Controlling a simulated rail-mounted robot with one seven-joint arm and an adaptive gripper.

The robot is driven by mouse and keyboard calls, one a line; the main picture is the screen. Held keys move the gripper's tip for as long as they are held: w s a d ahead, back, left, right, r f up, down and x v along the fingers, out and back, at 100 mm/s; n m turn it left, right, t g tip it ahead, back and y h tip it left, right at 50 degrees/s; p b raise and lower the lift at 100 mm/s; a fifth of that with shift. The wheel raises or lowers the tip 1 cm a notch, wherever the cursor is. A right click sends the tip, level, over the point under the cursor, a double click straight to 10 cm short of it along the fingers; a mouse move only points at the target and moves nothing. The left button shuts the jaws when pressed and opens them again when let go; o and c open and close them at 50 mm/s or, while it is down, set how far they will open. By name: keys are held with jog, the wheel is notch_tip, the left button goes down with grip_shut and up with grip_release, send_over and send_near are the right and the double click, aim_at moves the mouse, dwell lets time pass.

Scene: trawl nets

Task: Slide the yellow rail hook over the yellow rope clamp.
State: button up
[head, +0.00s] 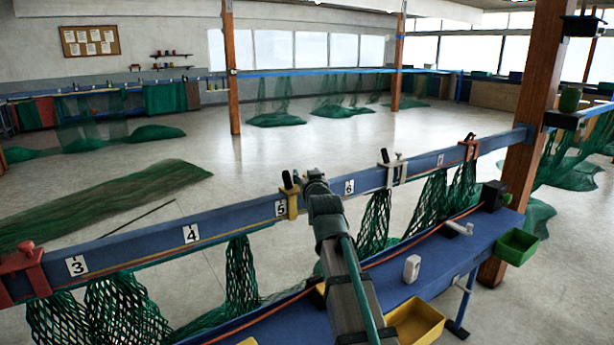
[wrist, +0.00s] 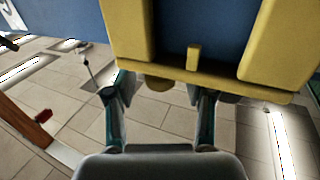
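A yellow fitting (head: 291,204) with a dark knob sits on the blue rail beside the number 5 plate in the head view. In the wrist view a large yellow piece (wrist: 135,38) fills the top, with two uprights, a small middle peg and a lower bar against blue. I cannot tell whether this is the hook, the clamp or both. My gripper (wrist: 163,88) is open, its fingers apart just below the bar; I cannot tell if they touch it. In the head view my wrist hides the fingers, just right of the yellow fitting.
The blue rail (head: 225,226) also carries a red fitting (head: 22,267), a white one (head: 394,168) and an orange one (head: 469,147). Green nets hang below. A wooden post stands right.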

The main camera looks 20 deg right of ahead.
jog(key=s, duration=1.2)
jog(key=shift+a, duration=0.45)
